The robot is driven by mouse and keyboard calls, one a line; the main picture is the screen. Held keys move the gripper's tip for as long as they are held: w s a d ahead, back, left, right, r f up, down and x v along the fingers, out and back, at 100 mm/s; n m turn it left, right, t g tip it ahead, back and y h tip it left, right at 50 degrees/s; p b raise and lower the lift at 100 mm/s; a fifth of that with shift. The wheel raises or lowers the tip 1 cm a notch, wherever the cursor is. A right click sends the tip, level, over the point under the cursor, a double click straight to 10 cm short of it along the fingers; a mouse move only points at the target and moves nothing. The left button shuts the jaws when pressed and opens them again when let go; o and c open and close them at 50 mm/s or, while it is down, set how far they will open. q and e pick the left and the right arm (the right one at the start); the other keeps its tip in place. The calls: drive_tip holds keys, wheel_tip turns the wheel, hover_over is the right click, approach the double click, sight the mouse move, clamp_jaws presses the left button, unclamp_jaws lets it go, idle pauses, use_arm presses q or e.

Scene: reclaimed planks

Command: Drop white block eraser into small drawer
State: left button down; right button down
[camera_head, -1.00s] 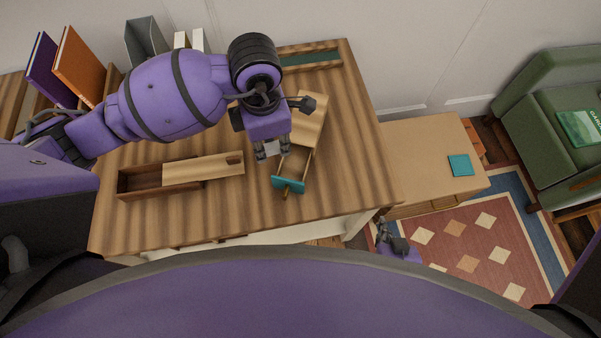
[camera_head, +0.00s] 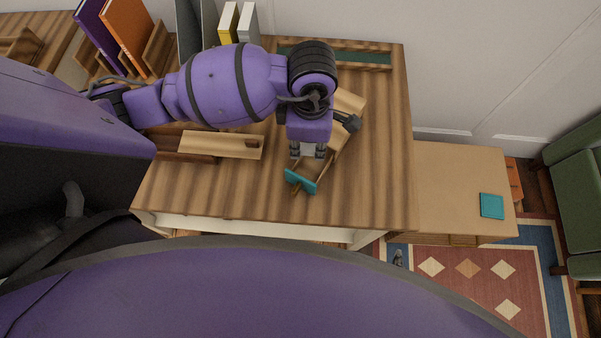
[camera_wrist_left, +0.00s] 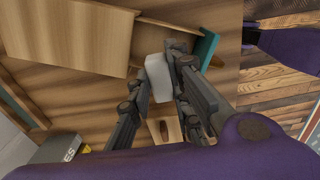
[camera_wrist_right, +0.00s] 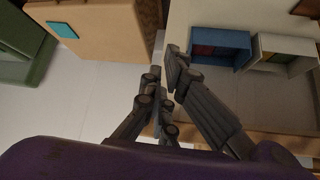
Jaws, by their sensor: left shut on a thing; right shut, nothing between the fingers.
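The white block eraser (camera_wrist_left: 158,78) is between the fingers of my left gripper (camera_wrist_left: 165,72). In the head view my left gripper (camera_head: 307,152) hangs over the small drawer, which sticks out of a little wooden box (camera_head: 348,102) on the desk. The drawer's teal front (camera_head: 300,181) shows just below the gripper; it also shows in the left wrist view (camera_wrist_left: 207,50). My arm hides most of the drawer's inside, and I cannot tell the eraser's height above it. My right gripper (camera_wrist_right: 165,75) is shut and empty, away from the desktop.
A long wooden box with a partly slid lid (camera_head: 222,145) lies left of the drawer. Books and a grey file holder stand at the back left. A low cabinet (camera_head: 455,180) with a teal item (camera_head: 491,206) stands right of the desk. The desk's right part is clear.

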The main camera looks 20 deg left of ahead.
use_arm(q)
drive_tip(key=shift+s+f, duration=0.1)
drive_tip(key=shift+f, duration=0.8)
drive_tip(key=c, duration=1.6)
unclamp_jaws()
drive_tip(key=shift+o, duration=0.3)
use_arm(e)
drive_tip(key=shift+w+d+f, duration=0.2)
drive_tip(key=shift+d, duration=0.05)
use_arm(q)
wheel_tip(320, 180, up, 12)
